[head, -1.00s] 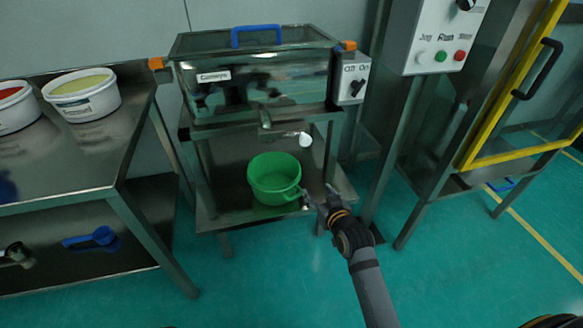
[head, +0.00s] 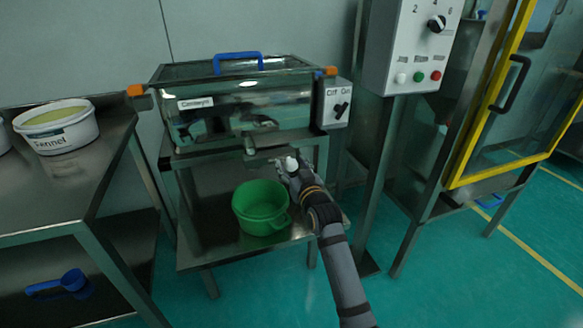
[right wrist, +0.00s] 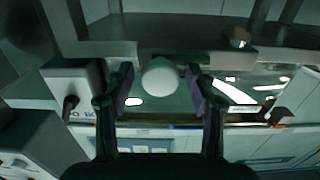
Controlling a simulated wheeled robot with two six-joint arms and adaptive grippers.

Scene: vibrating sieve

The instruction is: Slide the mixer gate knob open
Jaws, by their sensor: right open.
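The mixer (head: 235,115) is a shiny metal box with a blue lid handle, standing on a metal stand. Its gate knob (head: 292,162) is a small white ball under the front right of the box. My right gripper (head: 284,168) is at the knob, its fingers partly overlapping it. In the right wrist view the white knob (right wrist: 160,77) sits between the two fingers of the open right gripper (right wrist: 161,88), with a gap visible on each side. My left gripper is not in view.
A green bucket (head: 261,209) stands on the stand's lower shelf below my right gripper. An off/on switch box (head: 336,103) is at the mixer's right. A table with a white Fennel tub (head: 60,135) is at the left. A control panel (head: 412,45) stands at the right.

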